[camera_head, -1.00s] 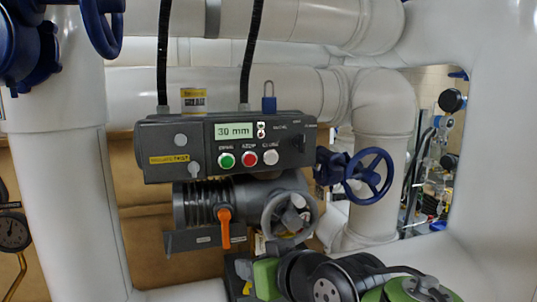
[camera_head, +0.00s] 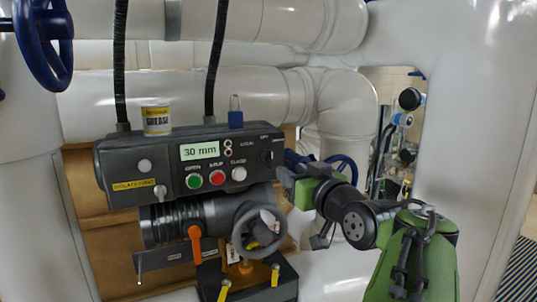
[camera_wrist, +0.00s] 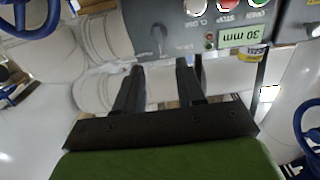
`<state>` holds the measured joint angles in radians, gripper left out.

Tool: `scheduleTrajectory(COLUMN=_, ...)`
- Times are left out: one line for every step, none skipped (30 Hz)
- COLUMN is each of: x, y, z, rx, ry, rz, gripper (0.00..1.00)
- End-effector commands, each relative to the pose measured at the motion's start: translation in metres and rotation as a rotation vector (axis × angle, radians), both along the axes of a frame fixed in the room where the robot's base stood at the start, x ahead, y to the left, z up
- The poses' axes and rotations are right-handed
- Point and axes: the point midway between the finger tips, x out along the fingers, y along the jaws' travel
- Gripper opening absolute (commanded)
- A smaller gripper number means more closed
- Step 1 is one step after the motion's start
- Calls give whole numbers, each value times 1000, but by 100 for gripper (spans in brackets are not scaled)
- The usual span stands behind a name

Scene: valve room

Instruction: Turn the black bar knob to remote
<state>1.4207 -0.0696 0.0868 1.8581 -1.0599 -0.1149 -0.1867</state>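The dark control box (camera_head: 120,160) has a 30 mm display, with green, red and white buttons below it. The black bar knob (camera_head: 267,157) is at the right end of its face, small and dark there. In the wrist view the knob (camera_wrist: 158,38) shows upside down beyond the fingertips, with small labels around it; which label it points to is not readable. My gripper (camera_head: 283,180) is just right of and below the knob, apart from it. In the wrist view my gripper (camera_wrist: 158,68) is open, its two dark fingers apart with nothing between them.
A blue padlock (camera_head: 236,119) and a yellow-labelled can (camera_head: 157,120) are on top of the box. Below are an orange lever (camera_head: 195,243) and a grey handwheel (camera_head: 236,240). A blue handwheel (camera_head: 346,166) is behind my arm. White pipes surround the box.

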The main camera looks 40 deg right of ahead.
Motion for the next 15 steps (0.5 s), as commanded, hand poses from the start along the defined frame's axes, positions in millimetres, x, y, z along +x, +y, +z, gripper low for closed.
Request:
scheduleTrajectory(x=13, y=-3, z=4, rx=3, ry=1, rz=5, gripper=39)
scheduleTrajectory(x=20, y=-5, z=4, rx=3, ry=0, rz=5, gripper=39)
scheduleTrajectory(x=30, y=-8, z=4, rx=3, ry=1, rz=5, gripper=39)
scheduleTrajectory(x=37, y=-11, z=5, rx=3, ry=1, rz=4, gripper=39)
scheduleTrajectory(x=45, y=-12, z=5, rx=3, ry=0, rz=4, gripper=39)
scheduleTrajectory(x=54, y=-15, z=4, rx=4, ry=1, rz=5, gripper=39)
scheduleTrajectory(x=61, y=-17, z=5, rx=3, ry=1, rz=5, gripper=39)
scheduleTrajectory(x=67, y=-19, z=4, rx=4, ry=1, rz=4, gripper=39)
scheduleTrajectory(x=74, y=-21, z=5, rx=4, ry=0, rz=3, gripper=39)
scheduleTrajectory(x=79, y=-23, z=4, rx=3, ry=0, rz=3, gripper=39)
scheduleTrajectory(x=84, y=-24, z=4, rx=2, ry=0, rz=4, gripper=39)
scheduleTrajectory(x=88, y=-26, z=3, rx=2, ry=1, rz=1, gripper=39)
scheduleTrajectory(x=91, y=-26, z=3, rx=2, ry=1, rz=2, gripper=39)
scheduleTrajectory(x=93, y=-27, z=3, rx=2, ry=2, rz=1, gripper=39)
scheduleTrajectory(x=95, y=-28, z=3, rx=0, ry=1, rz=0, gripper=39)
